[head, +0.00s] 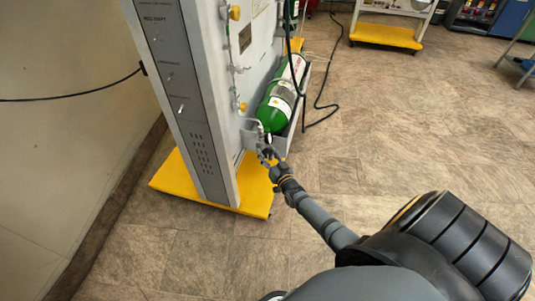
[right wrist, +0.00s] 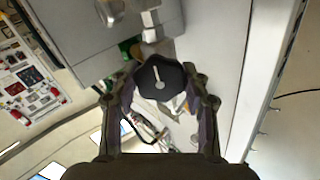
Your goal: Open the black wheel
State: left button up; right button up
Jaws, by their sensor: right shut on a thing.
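The black wheel (right wrist: 158,85) is a lobed black knob with a pale pointer mark and a light centre, in the middle of the right wrist view. My right gripper (right wrist: 160,100) has one finger on each side of it and is shut on it. In the head view my right gripper (head: 269,156) reaches the valve end of a green gas cylinder (head: 276,108), where the wheel is mostly hidden by the fingers. My left gripper is not in view.
The cylinder lies in a grey holder (head: 283,142) on the side of a tall grey panel (head: 190,90) with a yellow base (head: 175,183). A black hose (head: 322,98) hangs beside it. Open tiled floor (head: 420,140) lies to the right.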

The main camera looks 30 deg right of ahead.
jog(key=shift+f, duration=0.1)
jog(key=o, duration=1.2)
jog(key=shift+c, duration=0.2)
jog(key=s+a, duration=0.1)
jog(key=s, duration=1.1)
jog(key=shift+a, duration=0.3)
